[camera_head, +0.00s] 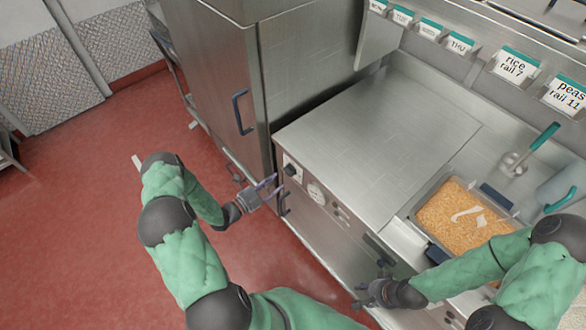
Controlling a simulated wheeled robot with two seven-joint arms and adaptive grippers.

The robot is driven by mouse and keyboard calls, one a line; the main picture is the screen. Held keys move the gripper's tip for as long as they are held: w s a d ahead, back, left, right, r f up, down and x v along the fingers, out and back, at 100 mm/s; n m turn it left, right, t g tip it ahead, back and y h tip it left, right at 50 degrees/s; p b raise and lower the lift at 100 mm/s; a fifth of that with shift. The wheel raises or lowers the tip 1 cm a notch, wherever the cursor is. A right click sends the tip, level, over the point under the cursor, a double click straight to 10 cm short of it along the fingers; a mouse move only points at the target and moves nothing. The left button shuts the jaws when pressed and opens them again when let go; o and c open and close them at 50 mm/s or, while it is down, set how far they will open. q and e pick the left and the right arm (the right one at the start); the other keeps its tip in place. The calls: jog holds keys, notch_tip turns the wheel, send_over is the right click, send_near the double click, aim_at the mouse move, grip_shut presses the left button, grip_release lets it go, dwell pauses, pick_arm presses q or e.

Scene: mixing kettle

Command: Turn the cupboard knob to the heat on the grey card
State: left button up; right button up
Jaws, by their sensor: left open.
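A dark knob (290,170) sits on a pale plate at the left end of the steel cupboard's front panel, beside a round white dial (316,193). The knob's setting is too small to read. My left gripper (275,187) is open and empty, just left of and a little below the knob. Its fingers point toward the panel and look apart from the knob. My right gripper (360,294) is low in front of the unit; its fingers look spread and empty. I cannot make out a grey card.
The steel worktop (375,130) is clear. A tray of orange-yellow food (460,215) stands at the right, near a teal-handled ladle (530,150). A tall steel cabinet (225,75) stands at the left. Teal-topped labels, including a rice card (515,66) and a peas card (567,95), line the back.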

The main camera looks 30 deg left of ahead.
pick_arm(q)
jog(key=shift+x, duration=2.35)
jog(key=shift+b, duration=0.3)
jog(key=shift+w+d, duration=0.2)
jog(key=shift+w, duration=0.4)
